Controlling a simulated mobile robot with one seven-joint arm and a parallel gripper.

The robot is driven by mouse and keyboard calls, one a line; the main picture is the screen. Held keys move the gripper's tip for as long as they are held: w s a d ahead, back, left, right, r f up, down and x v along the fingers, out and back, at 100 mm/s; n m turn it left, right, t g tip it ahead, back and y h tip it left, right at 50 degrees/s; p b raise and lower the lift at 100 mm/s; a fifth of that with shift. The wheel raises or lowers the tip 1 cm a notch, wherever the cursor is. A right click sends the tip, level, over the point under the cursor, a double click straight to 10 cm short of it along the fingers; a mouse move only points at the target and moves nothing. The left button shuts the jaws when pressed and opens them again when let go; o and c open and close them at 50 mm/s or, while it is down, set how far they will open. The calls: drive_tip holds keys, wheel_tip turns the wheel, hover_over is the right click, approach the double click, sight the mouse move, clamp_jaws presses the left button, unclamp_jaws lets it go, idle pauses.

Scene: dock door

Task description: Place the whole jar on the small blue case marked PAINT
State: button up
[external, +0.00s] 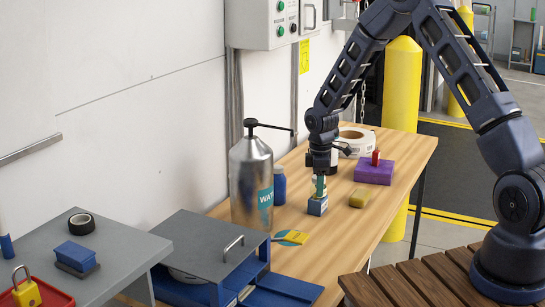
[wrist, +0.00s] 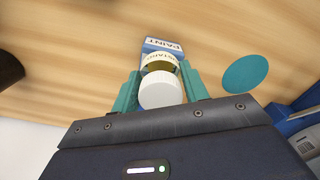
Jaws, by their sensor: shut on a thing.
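My gripper (external: 319,184) is low over the wooden table in the external view, its teal fingers pointing down. In the wrist view the fingers (wrist: 161,92) are shut on the jar, one on each side. The jar has a white lid (wrist: 160,92) and a pale lettered band (wrist: 160,62). The small blue case marked PAINT (wrist: 163,44) shows just beyond the jar in the wrist view. In the external view the case (external: 318,207) stands directly below the fingers. The fingers mostly hide the jar there, and I cannot tell whether it touches the case.
A tall steel pump container (external: 251,185) and a blue bottle (external: 279,187) stand to the left.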

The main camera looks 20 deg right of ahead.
drive_tip(key=o, duration=1.1)
drive_tip(key=shift+f, duration=0.1)
